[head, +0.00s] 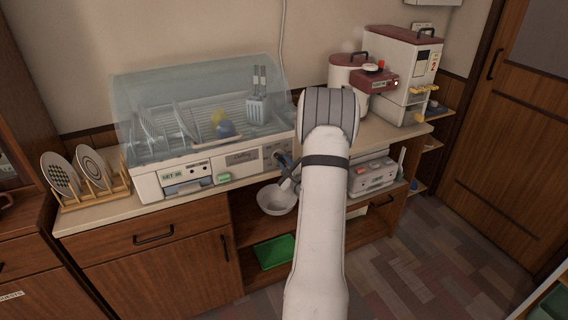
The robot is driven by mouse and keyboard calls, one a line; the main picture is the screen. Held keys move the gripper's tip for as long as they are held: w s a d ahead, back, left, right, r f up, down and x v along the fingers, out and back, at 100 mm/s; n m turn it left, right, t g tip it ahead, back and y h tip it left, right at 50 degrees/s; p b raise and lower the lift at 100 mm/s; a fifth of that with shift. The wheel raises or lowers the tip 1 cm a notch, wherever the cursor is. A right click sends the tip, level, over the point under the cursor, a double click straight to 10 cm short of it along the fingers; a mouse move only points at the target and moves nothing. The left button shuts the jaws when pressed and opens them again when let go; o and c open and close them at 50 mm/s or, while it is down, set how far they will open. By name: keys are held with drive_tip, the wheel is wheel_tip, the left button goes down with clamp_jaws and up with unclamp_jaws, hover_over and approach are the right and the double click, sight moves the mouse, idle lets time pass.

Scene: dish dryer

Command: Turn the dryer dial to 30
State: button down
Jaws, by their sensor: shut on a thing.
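The dish dryer (222,178) stands on the counter, a white box with a clear cover (150,95) closed over dishes. A small label (172,175) reading "SET" and a number too small to be sure of is on the left of its front. The dial (279,153) is at the right end of the front panel, mostly hidden by my gripper. My gripper (285,166) is at that end of the panel, shut on the dial as far as I can see. The dial's pointer and markings cannot be read.
A rack of plates (86,182) stands left of the dryer. A white bowl (277,199) and a green tray (274,252) are on the shelves below. A red-lidded white machine (402,60) stands at the right. The floor in front is clear.

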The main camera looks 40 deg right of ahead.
drive_tip(key=shift+w+r, duration=0.1)
drive_tip(key=shift+r, duration=0.1)
drive_tip(key=c, duration=1.5)
unclamp_jaws()
drive_tip(key=shift+f, duration=0.1)
drive_tip(key=shift+o, duration=0.3)
drive_tip(key=shift+f, duration=0.1)
drive_tip(key=v, duration=0.7)
drive_tip(key=shift+s, duration=0.4)
drive_tip(key=shift+a, duration=0.15)
